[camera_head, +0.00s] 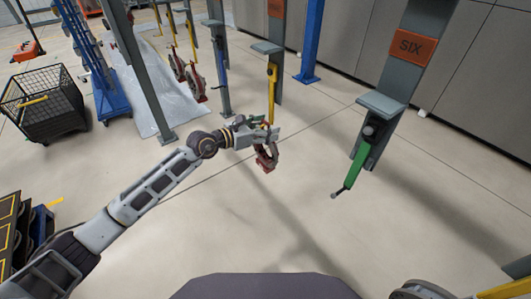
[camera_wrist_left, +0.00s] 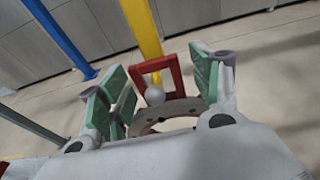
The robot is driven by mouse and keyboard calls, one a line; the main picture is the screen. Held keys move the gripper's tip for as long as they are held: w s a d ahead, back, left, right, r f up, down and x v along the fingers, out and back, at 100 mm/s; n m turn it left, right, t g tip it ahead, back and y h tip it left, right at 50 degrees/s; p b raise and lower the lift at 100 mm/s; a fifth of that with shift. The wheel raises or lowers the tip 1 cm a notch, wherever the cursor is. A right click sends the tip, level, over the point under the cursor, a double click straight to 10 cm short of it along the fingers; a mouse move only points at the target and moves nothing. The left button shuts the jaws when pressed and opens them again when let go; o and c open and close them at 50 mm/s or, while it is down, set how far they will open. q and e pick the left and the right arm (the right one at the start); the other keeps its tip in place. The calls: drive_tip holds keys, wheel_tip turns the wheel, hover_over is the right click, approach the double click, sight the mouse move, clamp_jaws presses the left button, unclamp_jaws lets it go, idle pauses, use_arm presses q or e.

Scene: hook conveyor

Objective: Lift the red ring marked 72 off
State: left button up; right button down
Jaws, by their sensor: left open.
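A red ring (camera_head: 266,160) with a grey-brown round body hangs at the lower end of a yellow hook bar (camera_head: 270,92), near the middle of the head view. Its number cannot be read. My left gripper (camera_head: 265,127) is open around the top of this hanging piece. In the left wrist view, a red square frame (camera_wrist_left: 174,66) stands between the green finger pads, with gaps on both sides. The curved ring plate (camera_wrist_left: 180,108) shows below it, next to a grey ball (camera_wrist_left: 154,96). My right gripper is not in view.
A post with an orange SIX sign (camera_head: 413,47) and a hanging green tool (camera_head: 352,170) stands to the right. Other red hanging pieces (camera_head: 195,84) are behind left. A black wire cage (camera_head: 45,103) stands far left. The floor between is clear.

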use_arm(q)
clamp_jaws()
drive_tip(key=shift+r, duration=0.1)
idle(0.6)
drive_tip(key=shift+w+r, duration=0.1)
drive_tip(key=shift+r, duration=0.05)
